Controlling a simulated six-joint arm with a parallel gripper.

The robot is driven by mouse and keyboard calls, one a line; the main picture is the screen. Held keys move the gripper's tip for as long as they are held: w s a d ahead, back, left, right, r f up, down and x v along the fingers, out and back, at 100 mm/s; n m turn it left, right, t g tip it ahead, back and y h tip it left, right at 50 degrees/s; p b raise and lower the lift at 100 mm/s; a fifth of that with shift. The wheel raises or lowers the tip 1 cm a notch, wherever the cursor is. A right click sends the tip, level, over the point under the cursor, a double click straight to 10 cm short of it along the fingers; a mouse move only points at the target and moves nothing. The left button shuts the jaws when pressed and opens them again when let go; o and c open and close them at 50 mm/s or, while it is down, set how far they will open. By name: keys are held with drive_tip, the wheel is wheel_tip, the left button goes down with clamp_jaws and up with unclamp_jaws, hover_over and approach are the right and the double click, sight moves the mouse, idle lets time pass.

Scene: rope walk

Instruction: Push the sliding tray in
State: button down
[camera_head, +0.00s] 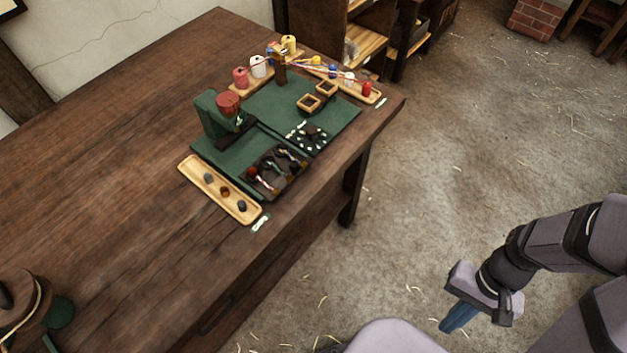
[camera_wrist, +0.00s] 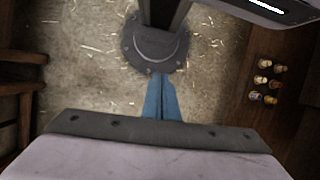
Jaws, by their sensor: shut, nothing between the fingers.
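A green board on the wooden table carries a dark compartmented tray (camera_head: 272,176) with small colored bundles in it, at the board's near edge. A long light wooden tray (camera_head: 215,196) with dark round pieces lies along the board's left edge. I cannot tell which of these is the sliding tray, or how far it is out. My gripper (camera_head: 450,326) is over the floor to the right of the table, well apart from both trays. Its blue fingers are together and empty, as the wrist view (camera_wrist: 164,80) also shows.
The green board (camera_head: 275,100) also holds a dial (camera_head: 312,134), a green stand with a red knob (camera_head: 228,104) and small wooden boxes (camera_head: 309,103). Colored spools (camera_head: 258,67) stand behind. The table's left part (camera_head: 110,150) is mostly bare. Straw-strewn floor (camera_head: 440,140) lies open on the right.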

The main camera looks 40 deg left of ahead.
drive_tip(key=w+a+f+m+g+y+b, duration=0.1)
drive_tip(key=a+f+m+g+y+b, duration=0.2)
drive_tip(key=a+f, duration=0.6)
drive_tip(key=w+a+f+m+y+b, duration=0.1)
drive_tip(key=w+a+m+y+b, duration=0.2)
drive_tip(key=a, duration=0.5)
drive_tip(key=w+a+r+m+y, duration=0.2)
drive_tip(key=w+a+r+y, duration=0.1)
drive_tip(key=r, duration=0.3)
drive_tip(key=w+a+r+m+y+p, duration=0.1)
drive_tip(key=w+a+r+m+y, duration=0.2)
drive_tip(key=a+r, duration=0.2)
drive_tip(key=w+a+r+m+g+y, duration=0.1)
drive_tip(key=w+a+r+m+y, duration=0.1)
drive_tip(key=r, duration=0.6)
drive_tip(key=shift+w+a+r+m+y+p, duration=0.2)
drive_tip(key=shift+w+a+m+y+p, duration=0.2)
drive_tip(key=shift+a+y, duration=0.55)
drive_tip(key=p+x, duration=0.2)
drive_tip(key=x, duration=1.1)
drive_tip(key=shift+s+a, duration=0.2)
drive_tip(key=shift+a, duration=0.15)
